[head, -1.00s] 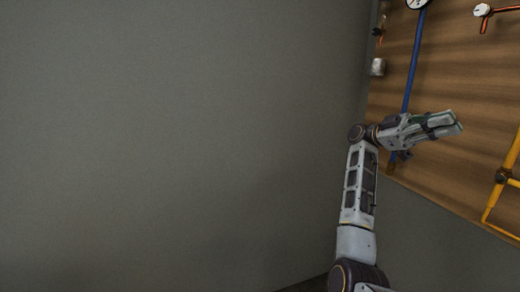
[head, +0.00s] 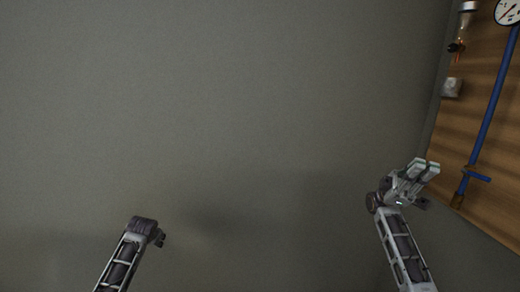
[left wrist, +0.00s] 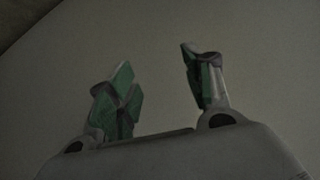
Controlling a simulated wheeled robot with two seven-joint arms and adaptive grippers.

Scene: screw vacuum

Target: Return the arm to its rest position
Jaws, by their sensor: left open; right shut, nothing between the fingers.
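My left arm (head: 128,250) comes up from the bottom left of the head view and ends in a dark joint; its fingers cannot be made out there. In the left wrist view my left gripper (left wrist: 160,88) is open, with green-padded fingers spread and nothing between them. It faces a plain grey surface. My right gripper (head: 428,168) is raised at the right of the head view, left of the wooden board. It is shut and holds nothing.
The wooden board (head: 485,205) at the right carries a blue pipe (head: 490,110), a round gauge (head: 508,12) and small fittings (head: 451,88). A plain grey wall (head: 230,110) fills the rest. The space between my arms looks clear.

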